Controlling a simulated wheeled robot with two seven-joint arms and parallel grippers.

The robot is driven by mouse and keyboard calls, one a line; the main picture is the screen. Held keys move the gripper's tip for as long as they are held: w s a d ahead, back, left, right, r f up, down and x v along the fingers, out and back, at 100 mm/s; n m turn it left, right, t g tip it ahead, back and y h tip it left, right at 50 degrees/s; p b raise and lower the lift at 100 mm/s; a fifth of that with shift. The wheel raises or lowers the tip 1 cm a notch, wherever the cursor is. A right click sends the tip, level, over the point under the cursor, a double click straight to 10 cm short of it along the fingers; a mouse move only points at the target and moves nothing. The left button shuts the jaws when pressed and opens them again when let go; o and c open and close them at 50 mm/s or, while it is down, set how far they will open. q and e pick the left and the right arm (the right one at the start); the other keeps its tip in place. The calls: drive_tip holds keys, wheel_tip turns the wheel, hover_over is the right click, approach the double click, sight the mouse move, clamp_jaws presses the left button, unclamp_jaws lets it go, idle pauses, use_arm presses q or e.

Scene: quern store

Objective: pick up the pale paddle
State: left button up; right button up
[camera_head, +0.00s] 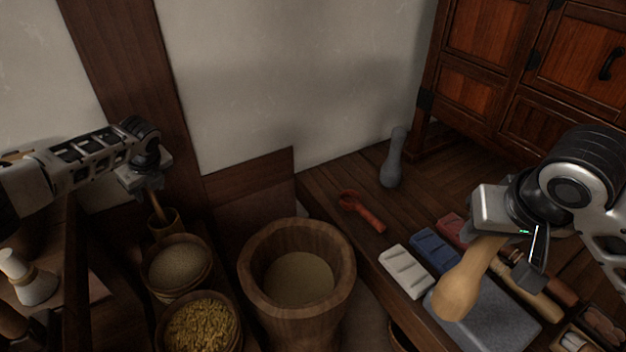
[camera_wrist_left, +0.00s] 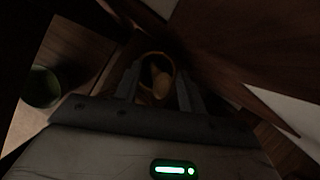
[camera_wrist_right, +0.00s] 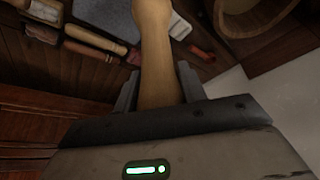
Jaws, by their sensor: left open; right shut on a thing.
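A slim wooden handle (camera_head: 157,206), possibly the pale paddle, stands up out of a small wooden pot (camera_head: 172,227) at the left. My left gripper (camera_head: 148,184) is open just above that handle. In the dark left wrist view, a pale rounded end (camera_wrist_left: 161,84) shows inside the pot's rim, between the two open fingers. I cannot tell whether they touch it. My right gripper (camera_head: 510,257) is shut on a pale wooden club-shaped pestle (camera_head: 463,291), held tilted over the bench at the right. It also fills the middle of the right wrist view (camera_wrist_right: 156,60).
A large wooden mortar (camera_head: 258,290) stands in the centre, beside bowls of grain (camera_head: 180,262) and yellow pieces (camera_head: 202,325). The bench holds a grey pestle (camera_head: 392,165), a red spoon-like tool (camera_head: 362,210), white (camera_head: 406,272) and blue (camera_head: 434,250) blocks and a grey slab (camera_head: 500,318).

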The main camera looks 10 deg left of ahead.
use_arm(q)
drive_tip(key=shift+f, duration=0.1)
clamp_jaws()
